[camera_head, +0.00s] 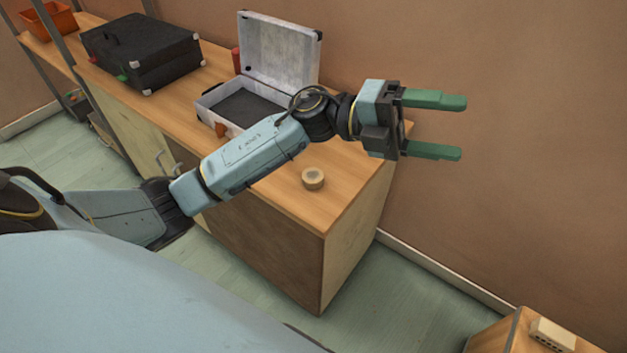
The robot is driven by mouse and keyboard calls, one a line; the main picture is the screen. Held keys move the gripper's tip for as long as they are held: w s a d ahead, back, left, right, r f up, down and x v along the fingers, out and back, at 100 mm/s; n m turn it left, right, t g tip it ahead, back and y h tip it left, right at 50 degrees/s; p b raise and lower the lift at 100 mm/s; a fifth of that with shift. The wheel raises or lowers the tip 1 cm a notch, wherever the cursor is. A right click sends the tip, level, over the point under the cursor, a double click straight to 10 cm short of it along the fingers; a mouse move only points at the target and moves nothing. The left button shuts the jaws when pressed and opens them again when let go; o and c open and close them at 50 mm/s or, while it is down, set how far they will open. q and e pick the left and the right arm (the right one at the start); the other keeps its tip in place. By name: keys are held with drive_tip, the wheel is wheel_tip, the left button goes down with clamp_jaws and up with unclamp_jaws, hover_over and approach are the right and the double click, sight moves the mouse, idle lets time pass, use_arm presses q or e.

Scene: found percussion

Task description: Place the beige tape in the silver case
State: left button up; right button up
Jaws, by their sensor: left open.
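The beige tape (313,178) is a small roll lying flat on the wooden counter, near its front right corner. The silver case (280,50) stands open farther back on the counter, its lid raised and its dark-lined base partly hidden behind my left arm. My left gripper (463,127) has green fingers spread wide apart and holds nothing. It is raised to the right of the tape and of the case, past the counter's right end, pointing right. My right gripper is not in view.
A closed black case (141,52) sits on the counter at the left. An orange bin (47,20) stands at the far left. A red object (236,60) is beside the silver lid. A lower wooden surface with a light block (553,336) is at bottom right.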

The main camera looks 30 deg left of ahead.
use_arm(q)
wheel_tip(320, 180, down, 4)
drive_tip(key=m+g+y, duration=0.3)
drive_tip(key=y, duration=0.1)
drive_tip(key=n+t+y+b, duration=0.2)
drive_tip(key=n+y, duration=0.1)
drive_tip(key=y, duration=1.4)
hover_over(313, 175)
wheel_tip(313, 175, down, 10)
wheel_tip(313, 175, down, 7)
drive_tip(key=shift+w+a+r+b, duration=0.1)
drive_tip(key=shift+a+b, duration=0.05)
drive_tip(key=shift+b, duration=0.75)
wheel_tip(313, 175, down, 5)
drive_tip(key=shift+f+b, duration=0.1)
drive_tip(key=shift+b, duration=0.7)
drive_tip(key=shift+f, duration=0.45)
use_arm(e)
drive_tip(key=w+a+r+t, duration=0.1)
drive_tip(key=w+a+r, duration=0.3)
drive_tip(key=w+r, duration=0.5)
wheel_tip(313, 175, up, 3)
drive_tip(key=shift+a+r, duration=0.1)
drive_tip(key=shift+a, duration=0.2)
use_arm(q)
drive_tip(key=shift+c, duration=0.4)
drive_tip(key=c, duration=1)
